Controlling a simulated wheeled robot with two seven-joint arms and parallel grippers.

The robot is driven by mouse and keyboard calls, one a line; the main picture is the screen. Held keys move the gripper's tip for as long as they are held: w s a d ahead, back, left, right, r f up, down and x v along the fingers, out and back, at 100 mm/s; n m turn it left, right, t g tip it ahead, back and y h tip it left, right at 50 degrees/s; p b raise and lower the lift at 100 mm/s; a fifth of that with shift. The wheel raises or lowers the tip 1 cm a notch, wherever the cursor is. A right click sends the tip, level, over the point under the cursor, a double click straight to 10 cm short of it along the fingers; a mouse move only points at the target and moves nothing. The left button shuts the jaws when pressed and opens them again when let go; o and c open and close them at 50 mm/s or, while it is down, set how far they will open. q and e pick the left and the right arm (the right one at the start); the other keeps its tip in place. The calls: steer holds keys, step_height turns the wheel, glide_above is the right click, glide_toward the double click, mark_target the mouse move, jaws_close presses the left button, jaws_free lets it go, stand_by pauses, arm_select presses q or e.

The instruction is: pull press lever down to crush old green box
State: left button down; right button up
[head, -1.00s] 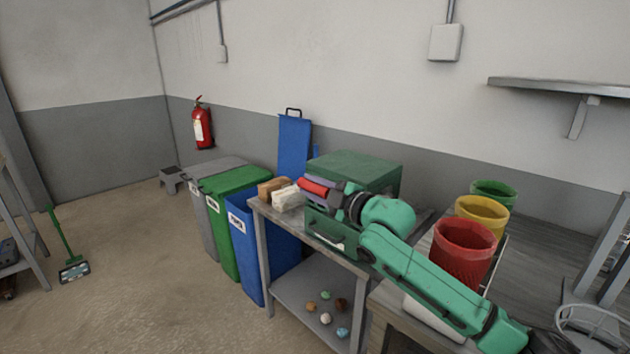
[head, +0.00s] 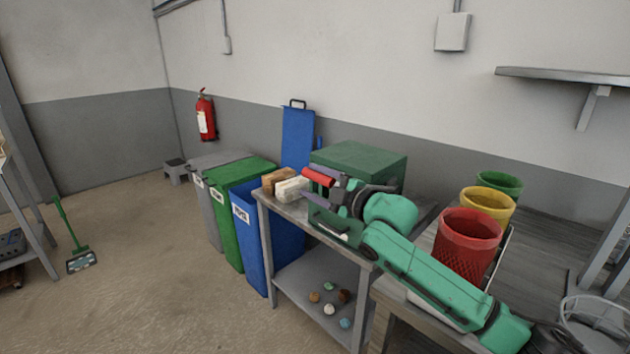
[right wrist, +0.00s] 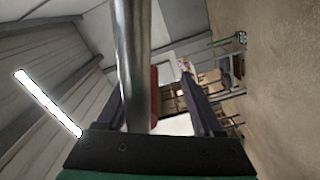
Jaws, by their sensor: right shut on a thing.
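A dark green box-shaped unit (head: 365,158), which looks like the press, stands on the grey table. I cannot make out a separate old green box inside it. The lever's red grip (head: 319,177) sticks out to the left at its front; part of the red also shows in the right wrist view (right wrist: 154,97). There a metal rod (right wrist: 132,60) runs between the camera and the fingers. My right gripper (head: 334,194) is at the unit's front, shut on the lever near the red grip. The arm hides part of the unit's front. My left gripper is out of view.
A brown block (head: 277,181) and a whitish block (head: 292,189) lie left of the unit. Blue (head: 262,245), green (head: 235,200) and grey bins stand to the left. Red (head: 468,245), yellow (head: 488,203) and green (head: 500,184) baskets stand right of my arm.

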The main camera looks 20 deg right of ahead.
step_height(320, 180, up, 20)
steer(key=shift+p, duration=0.4)
steer(key=shift+d+f, duration=0.1)
steer(key=c, duration=0.4)
steer(key=shift+d+f+m+p, duration=0.5)
steer(key=shift+d+m, duration=0.15)
steer(key=shift+m, duration=0.15)
steer(key=c, duration=0.5)
steer(key=d+f+m+p, duration=0.1)
steer(key=d+m, duration=0.1)
steer(key=s+d+f+m+g+p, duration=0.1)
steer(key=d+f+m, duration=0.1)
steer(key=m, duration=0.1)
steer(key=s+d+f+m+p, duration=0.1)
steer(key=d+f+m, duration=0.1)
steer(key=d+m, duration=0.1)
steer(key=shift+s, duration=0.25)
jaws_close()
steer(key=s+d+f+m+g+p, duration=0.2)
steer(key=s+d+m+p, duration=0.15)
steer(key=s+m, duration=0.35)
steer(key=w+a+f+m+p, duration=0.1)
steer(key=w+a+f+p, duration=0.5)
steer(key=w+a, duration=0.1)
steer(key=shift+w+a+p, duration=0.35)
steer(key=shift+w+a, duration=0.05)
steer(key=shift+w, duration=0.1)
